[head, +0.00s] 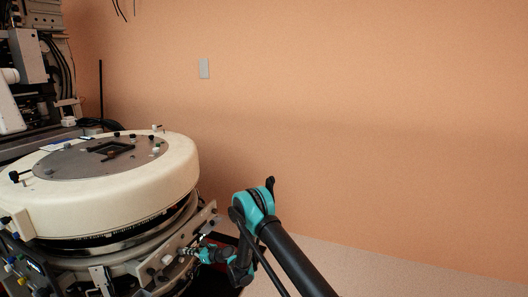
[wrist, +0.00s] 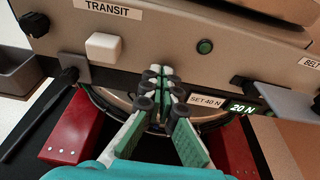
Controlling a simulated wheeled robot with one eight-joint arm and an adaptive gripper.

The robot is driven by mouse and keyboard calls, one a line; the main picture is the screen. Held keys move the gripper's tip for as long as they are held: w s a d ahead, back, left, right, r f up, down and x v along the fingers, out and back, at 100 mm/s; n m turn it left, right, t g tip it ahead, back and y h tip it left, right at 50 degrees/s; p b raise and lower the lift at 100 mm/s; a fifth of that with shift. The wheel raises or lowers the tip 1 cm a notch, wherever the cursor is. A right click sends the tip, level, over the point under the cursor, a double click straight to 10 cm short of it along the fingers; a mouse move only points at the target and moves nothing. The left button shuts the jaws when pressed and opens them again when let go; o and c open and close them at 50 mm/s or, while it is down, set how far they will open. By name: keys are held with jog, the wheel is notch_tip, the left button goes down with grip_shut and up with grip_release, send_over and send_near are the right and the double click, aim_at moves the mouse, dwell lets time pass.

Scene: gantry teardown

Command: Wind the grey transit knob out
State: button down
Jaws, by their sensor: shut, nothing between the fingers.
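A bare panel carries the label TRANSIT (wrist: 107,6) at the upper left of the wrist view. Under the label sits a pale, square-faced knob (wrist: 104,47), the likeliest transit knob, though it looks more off-white than grey. A round black knob (wrist: 35,24) is left of the label. My gripper (wrist: 161,73) is shut and empty, its green-padded fingertips together in front of the panel's lower edge, right of and below the pale knob and apart from it.
A green button (wrist: 205,46), a SET 40 N label (wrist: 206,101) and a display reading 20 N (wrist: 243,107) are to the right. Red blocks (wrist: 72,128) flank the gripper. A black rod (wrist: 40,112) stands out at left. The cream ring (head: 150,185) overhangs the panel.

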aim_at(181, 251)
jog(key=shift+f+v, duration=0.15)
jog(key=shift+v, duration=0.5)
jog(key=shift+f+v, duration=0.15)
jog(key=shift+v, duration=0.55)
jog(key=shift+w+a+f, duration=0.15)
jog(key=shift+w+a, duration=0.95)
jog(key=shift+w, duration=0.15)
jog(key=shift+w+a+f, duration=0.1)
jog(key=shift+w+a, duration=1)
jog(key=shift+w, duration=0.1)
jog(key=shift+s+f, duration=0.1)
jog(key=shift+s+a, duration=0.3)
jog(key=shift+s, duration=0.35)
jog(key=shift+s+a, duration=0.15)
jog(key=shift+s, duration=0.3)
